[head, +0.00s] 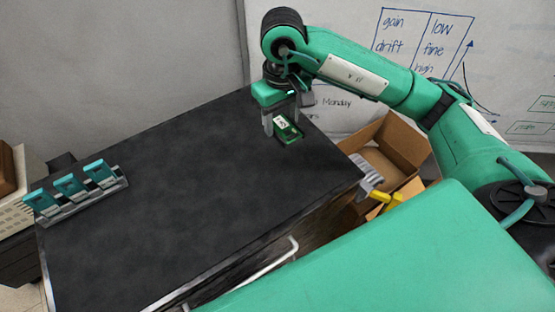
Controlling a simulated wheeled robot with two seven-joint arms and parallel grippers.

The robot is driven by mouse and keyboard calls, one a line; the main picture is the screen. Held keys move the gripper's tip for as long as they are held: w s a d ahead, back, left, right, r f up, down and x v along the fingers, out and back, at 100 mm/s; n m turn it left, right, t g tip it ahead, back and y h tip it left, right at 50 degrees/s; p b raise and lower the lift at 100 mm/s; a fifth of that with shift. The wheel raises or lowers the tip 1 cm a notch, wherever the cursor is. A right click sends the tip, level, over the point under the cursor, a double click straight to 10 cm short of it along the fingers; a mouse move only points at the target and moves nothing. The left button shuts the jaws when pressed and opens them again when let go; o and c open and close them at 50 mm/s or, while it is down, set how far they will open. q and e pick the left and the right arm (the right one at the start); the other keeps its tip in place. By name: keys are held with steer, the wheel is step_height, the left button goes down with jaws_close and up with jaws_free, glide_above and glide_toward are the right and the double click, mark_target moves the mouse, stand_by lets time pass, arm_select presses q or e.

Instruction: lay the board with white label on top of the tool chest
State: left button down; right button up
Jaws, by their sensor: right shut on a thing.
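The board with white label (290,131) is a small green board with a white label at its upper left. My right gripper (283,123) is shut on it, near the back right of the tool chest top. Whether the board touches the surface or hangs just above it I cannot tell. The tool chest (190,190) has a broad, dark grey top and a pale handle on its front side. My left gripper is not in view.
A rack (85,201) with several teal boards stands at the chest's left end. An open cardboard box (390,150) and a yellow object (384,199) are right of the chest. A whiteboard (345,60) is behind. The middle of the chest top is clear.

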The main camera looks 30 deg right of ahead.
steer(key=p, duration=0.3)
glide_above(281, 170)
step_height(281, 170, down, 12)
steer(key=shift+r, duration=0.1)
step_height(281, 170, down, 4)
steer(key=shift+r+p, duration=0.15)
steer(key=shift+p, duration=0.6)
steer(key=shift+f, duration=0.2)
steer(key=shift+w, duration=0.1)
steer(key=shift+f+b, duration=0.2)
steer(key=shift+b, duration=0.1)
steer(key=o, duration=1)
steer(key=shift+r, duration=0.1)
steer(key=shift+c, duration=0.2)
steer(key=shift+r, duration=0.1)
